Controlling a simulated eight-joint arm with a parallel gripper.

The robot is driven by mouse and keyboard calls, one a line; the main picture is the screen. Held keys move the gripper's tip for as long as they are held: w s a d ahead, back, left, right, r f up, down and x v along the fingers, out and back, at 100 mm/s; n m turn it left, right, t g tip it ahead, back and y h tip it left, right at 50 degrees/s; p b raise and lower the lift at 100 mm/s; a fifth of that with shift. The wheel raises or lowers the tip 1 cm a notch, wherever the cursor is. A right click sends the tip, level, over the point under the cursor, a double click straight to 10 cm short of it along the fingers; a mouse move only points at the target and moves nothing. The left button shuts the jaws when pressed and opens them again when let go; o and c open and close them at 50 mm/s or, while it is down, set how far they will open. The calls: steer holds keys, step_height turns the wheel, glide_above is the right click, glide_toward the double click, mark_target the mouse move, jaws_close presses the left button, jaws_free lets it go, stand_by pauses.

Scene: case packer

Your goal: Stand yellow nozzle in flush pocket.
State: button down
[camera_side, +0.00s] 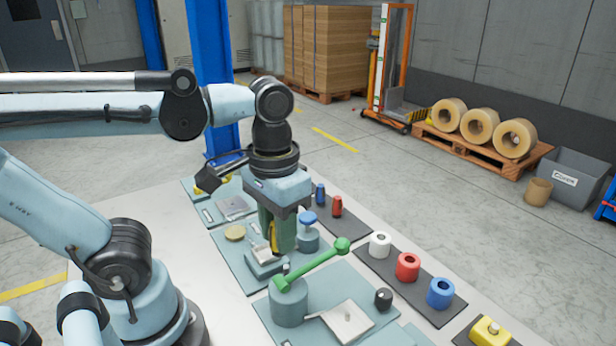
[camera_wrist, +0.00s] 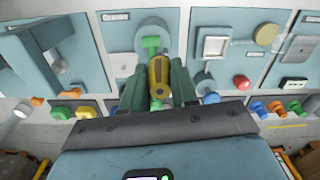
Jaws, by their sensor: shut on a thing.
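My gripper (camera_side: 283,238) is shut on the yellow nozzle, with its dark green fingers pointing down over the teal fixture panels. In the side view only a yellow sliver of the nozzle (camera_side: 273,237) shows beside the fingers. In the wrist view the nozzle (camera_wrist: 158,76) stands between the two fingers of my gripper (camera_wrist: 156,84), its darker end toward the camera. A pale square holder (camera_wrist: 213,46) lies to the right of it in the wrist view. A pale raised block (camera_side: 265,256) is close under the gripper in the side view. I cannot tell which part is the flush pocket.
A green lever (camera_side: 316,264) on a teal post stands close in front of the gripper. A blue-handled valve (camera_side: 309,218) is just right of it. A yellow disc (camera_side: 235,232) lies left. White (camera_side: 380,244), red (camera_side: 407,266) and blue (camera_side: 440,292) parts stand on a dark mat.

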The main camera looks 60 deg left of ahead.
steer(key=a+f, duration=0.2)
steer(key=a, duration=0.1)
steer(key=w+a+f, duration=0.1)
steer(key=a+f, duration=0.1)
steer(key=a, duration=0.2)
steer(key=w+a+f, duration=0.1)
steer(key=a+f, duration=0.2)
steer(key=a, duration=0.1)
steer(key=shift+w+a, duration=0.1)
steer(key=shift+w, duration=0.15)
steer(key=shift+f, duration=2)
steer(key=shift+f, duration=0.1)
steer(key=c, duration=0.9)
jaws_free()
steer(key=shift+o, duration=0.2)
step_height(320, 180, up, 12)
steer(key=w+d+f+m+t, duration=0.1)
steer(key=w+d+f+t, duration=0.2)
steer(key=w+d+t, duration=0.2)
steer(key=shift+w+d+m+t, duration=0.25)
steer(key=shift+d+m+t, duration=0.15)
steer(key=shift+d+t, duration=0.8)
